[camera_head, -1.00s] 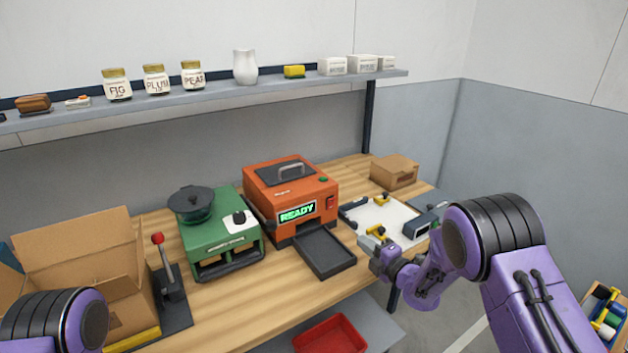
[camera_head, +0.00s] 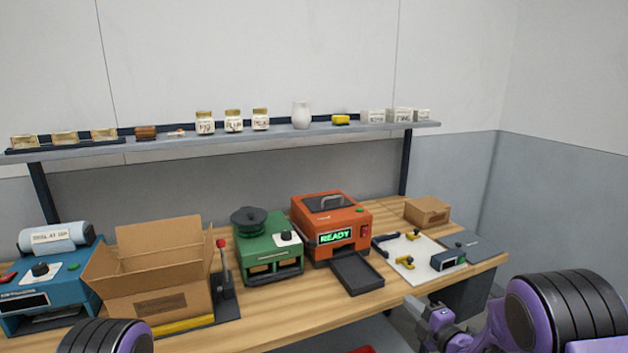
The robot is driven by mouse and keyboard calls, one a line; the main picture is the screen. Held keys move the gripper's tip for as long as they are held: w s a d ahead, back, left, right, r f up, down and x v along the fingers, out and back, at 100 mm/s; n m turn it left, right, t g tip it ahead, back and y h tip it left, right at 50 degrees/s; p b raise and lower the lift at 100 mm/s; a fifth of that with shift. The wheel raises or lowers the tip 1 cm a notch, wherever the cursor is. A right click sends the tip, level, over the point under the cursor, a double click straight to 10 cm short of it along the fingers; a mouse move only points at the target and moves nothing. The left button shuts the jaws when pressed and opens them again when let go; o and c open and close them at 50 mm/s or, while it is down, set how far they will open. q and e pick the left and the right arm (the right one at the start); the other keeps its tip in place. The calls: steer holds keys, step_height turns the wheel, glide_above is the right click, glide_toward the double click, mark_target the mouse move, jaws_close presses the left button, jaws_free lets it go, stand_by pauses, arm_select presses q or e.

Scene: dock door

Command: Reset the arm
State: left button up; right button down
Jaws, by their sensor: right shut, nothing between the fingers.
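My right gripper (camera_head: 413,305) is at the lower right, just in front of the bench's front edge. It is shut and empty, and its fingertips are small in the picture. My purple right arm runs from it to the lower right corner. Of my left arm, only a dark ribbed purple joint (camera_head: 104,337) shows at the bottom left; the left gripper is out of view.
The wooden bench (camera_head: 300,300) carries a blue machine (camera_head: 55,282), an open carton (camera_head: 160,270), a green machine (camera_head: 268,260), an orange machine (camera_head: 330,222) reading READY and a white board (camera_head: 408,252). A shelf (camera_head: 280,135) with jars runs above.

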steer(key=s+d+f+m+g+h+b, duration=0.15)
steer(key=s+f+m+h, duration=0.25)
steer(key=s+f+m, duration=0.5)
steer(key=s+d+f+m+g+h, duration=0.3)
steer(key=s+f+m, duration=0.3)
steer(key=m, duration=0.5)
steer(key=s+f+m+g+h+b, duration=0.1)
steer(key=s+f+m+g, duration=0.2)
steer(key=s, duration=1.1)
steer(key=s+f+m+g+h+b, duration=0.1)
steer(key=s+f+m+g, duration=0.3)
steer(key=s+f, duration=0.5)
steer(key=s+g, duration=0.1)
steer(key=s, duration=0.4)
steer(key=shift+s+d+f+m+h, duration=0.25)
steer(key=shift+f+m+h, duration=0.05)
steer(key=shift+f, duration=0.1)
